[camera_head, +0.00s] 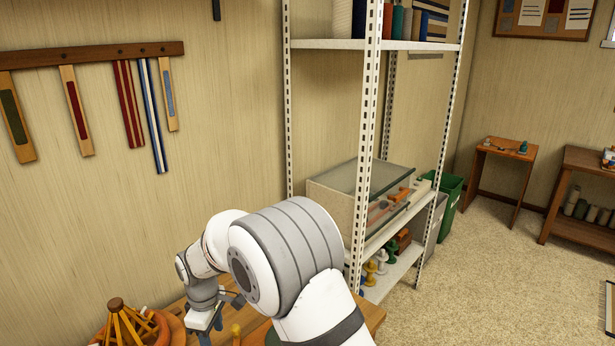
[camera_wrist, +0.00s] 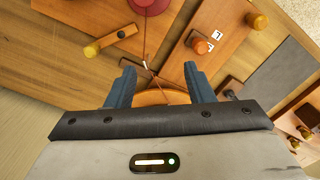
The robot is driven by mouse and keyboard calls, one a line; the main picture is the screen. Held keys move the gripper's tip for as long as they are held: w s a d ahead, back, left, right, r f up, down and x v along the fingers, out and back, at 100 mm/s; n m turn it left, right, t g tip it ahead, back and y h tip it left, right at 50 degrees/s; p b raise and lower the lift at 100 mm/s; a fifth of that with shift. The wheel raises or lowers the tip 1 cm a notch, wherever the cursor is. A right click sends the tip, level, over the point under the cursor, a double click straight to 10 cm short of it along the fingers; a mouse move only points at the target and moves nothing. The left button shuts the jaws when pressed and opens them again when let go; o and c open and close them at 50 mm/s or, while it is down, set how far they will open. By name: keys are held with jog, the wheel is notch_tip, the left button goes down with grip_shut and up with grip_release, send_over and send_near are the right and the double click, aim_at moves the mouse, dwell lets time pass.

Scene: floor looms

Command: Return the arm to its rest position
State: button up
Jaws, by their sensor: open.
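My arm reaches forward and left over a wooden work surface (camera_head: 372,313) in the head view. Below the fingers lies a rounded orange-brown thing (camera_wrist: 160,98), partly hidden by my gripper. A thin cord with a small light tag runs up from there to a dark red round thing (camera_wrist: 149,5).
A wooden winder-like frame (camera_head: 130,322) stands left of my gripper. A white metal shelf (camera_head: 372,130) rises close to the right of my arm. Wooden pegs, one being yellow-tipped (camera_wrist: 92,50), stand out from the boards. Open carpeted floor (camera_head: 500,270) lies to the right.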

jog(key=s+d+r+m+t+b, duration=0.1)
jog(key=s+d+r+m+b, duration=0.2)
jog(key=d, duration=0.8)
jog(key=d+r+m+b, duration=0.2)
jog(key=d+r+m, duration=0.3)
jog(key=d, duration=0.5)
jog(key=s+d+f+m+t+b, duration=0.1)
jog(key=s+d+m+b, duration=0.4)
jog(key=s+d, duration=1.1)
jog(key=m, duration=0.3)
jog(key=shift+d+t, duration=0.2)
jog(key=shift+t, duration=0.2)
